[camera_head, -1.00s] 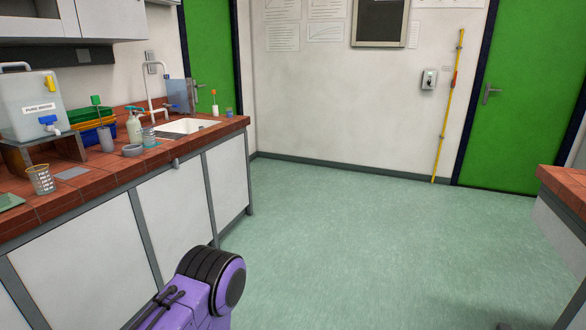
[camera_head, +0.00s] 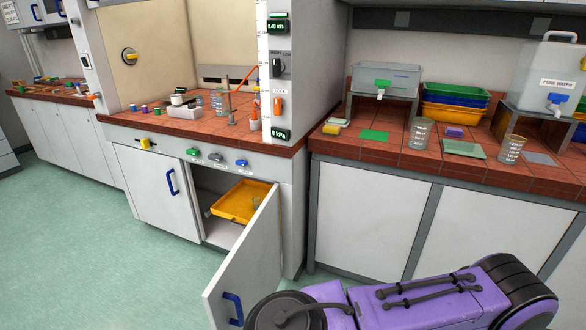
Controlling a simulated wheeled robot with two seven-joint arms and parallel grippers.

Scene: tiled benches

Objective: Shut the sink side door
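The open cabinet door (camera_head: 246,262) under the fume hood is white and swings out toward me, hinged on its right, the side toward the sink bench. Its blue handle (camera_head: 233,308) is low near the bottom of the picture. Inside the open compartment stands a yellow tray (camera_head: 236,203) with a small clear vessel at its right. The left cabinet door (camera_head: 152,190), with a blue handle, is shut. A purple arm of mine crosses the bottom right, close to the open door's lower part. No gripper fingers show in the picture. The sink is out of view.
The tiled fume hood bench (camera_head: 210,125) holds bottles and a stand. The right bench (camera_head: 400,158) holds beakers, trays and a water tank (camera_head: 548,70); its white front panels stand behind my arm. The green floor (camera_head: 90,240) left of the open door is clear.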

